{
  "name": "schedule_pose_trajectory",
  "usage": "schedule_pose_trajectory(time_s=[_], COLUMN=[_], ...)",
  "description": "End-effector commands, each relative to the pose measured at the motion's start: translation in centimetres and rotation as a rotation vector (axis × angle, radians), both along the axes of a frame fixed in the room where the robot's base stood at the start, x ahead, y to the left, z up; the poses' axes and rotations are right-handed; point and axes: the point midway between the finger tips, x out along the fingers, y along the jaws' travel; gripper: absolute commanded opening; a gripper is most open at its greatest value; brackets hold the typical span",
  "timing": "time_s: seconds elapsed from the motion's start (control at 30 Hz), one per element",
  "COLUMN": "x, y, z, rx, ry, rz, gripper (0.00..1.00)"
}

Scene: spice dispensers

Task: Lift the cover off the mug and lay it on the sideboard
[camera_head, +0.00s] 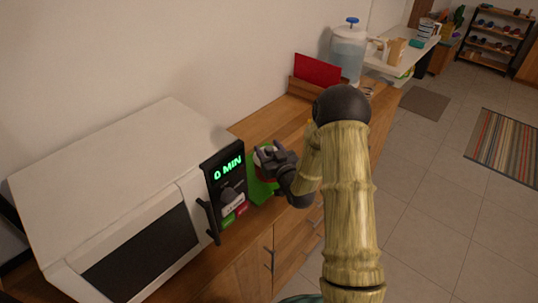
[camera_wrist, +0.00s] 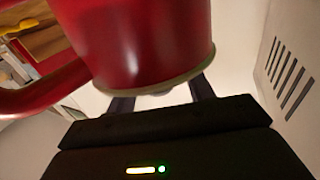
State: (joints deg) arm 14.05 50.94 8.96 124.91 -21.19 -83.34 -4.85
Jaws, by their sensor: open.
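A red mug (camera_wrist: 135,40) fills the upper middle of the wrist view, its handle (camera_wrist: 40,92) out to the left. A thin pale greenish rim (camera_wrist: 165,86) runs along the mug's lower edge in that picture; it may be the cover, but I cannot tell for sure. My gripper (camera_wrist: 160,95) is open, its two dark fingers at that rim, apart from each other. Whether they touch it is unclear. In the head view my gripper (camera_head: 268,156) is over the sideboard (camera_head: 268,122), just right of the microwave, and hides most of the mug.
A white microwave (camera_head: 110,170) reading "0 MIN" stands close on the left. A green object (camera_head: 260,190) is beside it, below my gripper. A red panel (camera_head: 317,70) and a water dispenser (camera_head: 348,50) stand farther back. Bare wood shows between.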

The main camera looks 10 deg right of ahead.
Motion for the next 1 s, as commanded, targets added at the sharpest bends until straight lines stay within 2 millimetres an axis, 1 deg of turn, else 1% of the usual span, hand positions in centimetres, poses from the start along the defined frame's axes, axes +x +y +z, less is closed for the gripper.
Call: schedule_pose_trajectory(time_s=[0.47,0.6,0.67,0.7,1.0], x=[-0.04,-0.04,-0.04,-0.04,-0.04], y=[-0.03,-0.03,-0.03,-0.03,-0.03], z=[-0.05,-0.04,-0.05,-0.05,0.09], rx=[0.0,0.0,0.0,0.0,0.0], ry=[0.001,0.001,0.001,0.001,0.0], rz=[0.0,0.0,0.0,0.0,0.0], gripper=[0.53,0.25,0.13,0.05,0.05])
